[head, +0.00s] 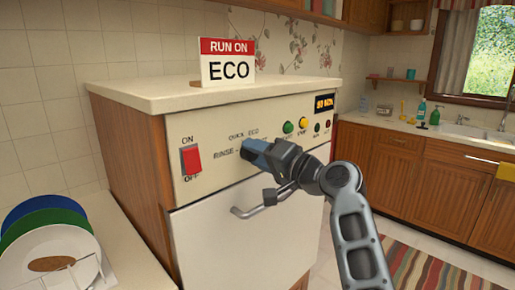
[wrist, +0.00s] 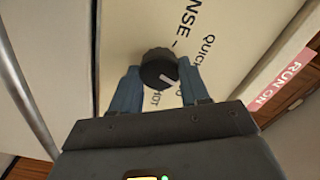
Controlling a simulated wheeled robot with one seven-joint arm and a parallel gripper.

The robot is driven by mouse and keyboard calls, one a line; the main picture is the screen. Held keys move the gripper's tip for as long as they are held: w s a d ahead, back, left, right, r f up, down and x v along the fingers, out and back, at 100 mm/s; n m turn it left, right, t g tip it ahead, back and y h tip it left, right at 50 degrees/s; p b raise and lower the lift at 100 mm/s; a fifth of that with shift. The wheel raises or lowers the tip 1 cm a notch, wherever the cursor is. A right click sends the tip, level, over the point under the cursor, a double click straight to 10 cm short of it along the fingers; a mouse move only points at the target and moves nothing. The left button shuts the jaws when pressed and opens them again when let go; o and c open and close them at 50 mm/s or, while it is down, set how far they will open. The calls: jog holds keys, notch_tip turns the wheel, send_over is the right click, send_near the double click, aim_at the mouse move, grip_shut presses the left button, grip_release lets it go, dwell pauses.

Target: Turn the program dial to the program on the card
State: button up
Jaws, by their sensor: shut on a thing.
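A card (head: 228,64) reading "RUN ON ECO" stands on top of the white appliance (head: 190,235). The dark round program dial (wrist: 157,66) is on its front panel, with labels around it including RINSE and QUICK; ECO also shows in the head view. My gripper (wrist: 157,85) has its blue fingers on either side of the dial, shut on it. The white mark on the dial points to the lower right in the wrist view. The label at that side is partly hidden by a finger. In the head view my gripper (head: 252,151) covers most of the dial.
A red ON/OFF switch (head: 192,161) is left of the dial. Green (head: 288,127) and yellow (head: 303,123) buttons and a lit display (head: 325,102) are to the right. The door handle (head: 250,212) sticks out below. Plates (head: 50,255) stand at lower left.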

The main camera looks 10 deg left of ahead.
jog(key=shift+m+p, duration=0.3)
jog(key=shift+m, duration=0.3)
jog(key=o, duration=1.1)
jog(key=shift+c, duration=0.2)
jog(key=b+v, duration=0.1)
jog(key=v, duration=0.7)
